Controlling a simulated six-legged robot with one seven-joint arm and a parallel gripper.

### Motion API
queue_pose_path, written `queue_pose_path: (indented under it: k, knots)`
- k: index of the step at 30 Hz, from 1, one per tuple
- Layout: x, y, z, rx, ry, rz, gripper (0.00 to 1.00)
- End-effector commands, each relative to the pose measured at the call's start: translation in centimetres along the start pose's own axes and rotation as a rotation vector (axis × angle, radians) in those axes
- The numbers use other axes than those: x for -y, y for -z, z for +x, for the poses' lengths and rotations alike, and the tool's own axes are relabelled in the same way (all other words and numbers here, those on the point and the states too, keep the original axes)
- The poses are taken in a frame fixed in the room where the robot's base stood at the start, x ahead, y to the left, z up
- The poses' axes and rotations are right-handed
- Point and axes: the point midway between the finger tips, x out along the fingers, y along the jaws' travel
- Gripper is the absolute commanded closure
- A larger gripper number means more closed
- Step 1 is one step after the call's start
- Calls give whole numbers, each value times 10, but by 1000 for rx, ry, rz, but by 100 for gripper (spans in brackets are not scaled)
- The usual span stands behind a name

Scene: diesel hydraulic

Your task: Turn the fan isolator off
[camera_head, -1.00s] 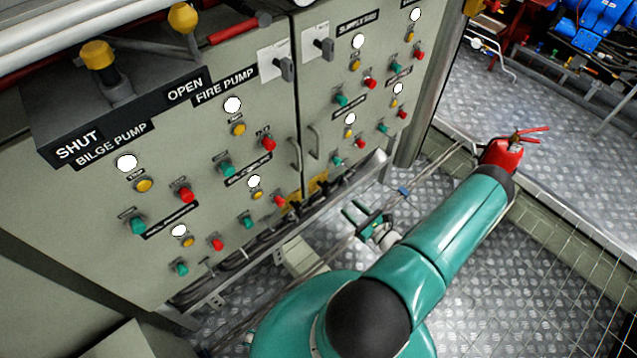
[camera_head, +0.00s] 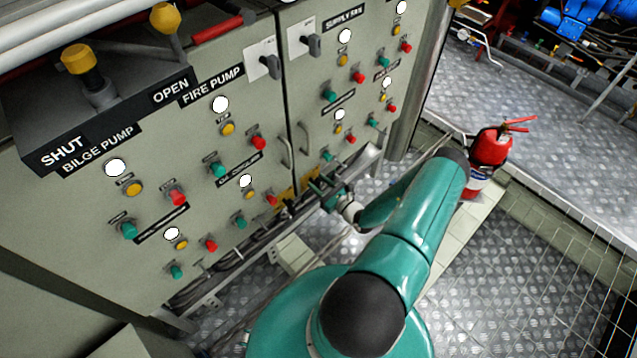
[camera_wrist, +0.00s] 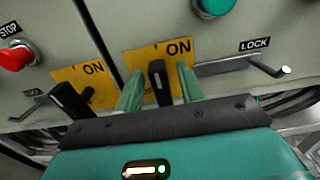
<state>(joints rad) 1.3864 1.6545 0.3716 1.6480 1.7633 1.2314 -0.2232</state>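In the wrist view, a black rotary handle (camera_wrist: 158,76) stands nearly upright on a yellow plate (camera_wrist: 177,53) marked ON. More lettering below is mostly hidden. My gripper (camera_wrist: 158,88) is open, with one teal finger on each side of this handle. Small gaps show between handle and fingers, so it is not clamped. A second black handle (camera_wrist: 70,98) sits tilted on another yellow ON plate (camera_wrist: 92,72) to the left. In the head view, my gripper (camera_head: 326,190) is at the lower edge of the right cabinet (camera_head: 352,108), below the SUPPLY FAN label (camera_head: 343,19).
A metal lock rod (camera_wrist: 250,63) sticks out right of the handle. A red STOP button (camera_wrist: 16,57) and a green button (camera_wrist: 213,6) are nearby. Cables and a rail (camera_head: 240,262) run below the cabinets. A fire extinguisher (camera_head: 489,150) stands right of my arm.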

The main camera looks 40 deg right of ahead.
Motion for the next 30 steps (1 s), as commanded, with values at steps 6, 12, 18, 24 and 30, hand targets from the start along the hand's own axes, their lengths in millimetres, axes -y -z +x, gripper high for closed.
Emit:
queue_pose_path:
  k: [6, 12, 18, 24, 30]
  knots:
    - [0, 0, 8, -2, 1, 0, 62]
    - [0, 0, 8, -1, 1, 0, 72]
    - [0, 0, 8, -1, 1, 0, 100]
    - [0, 0, 8, -1, 0, -9, 100]
    - [-1, 0, 8, -1, 0, -62, 100]
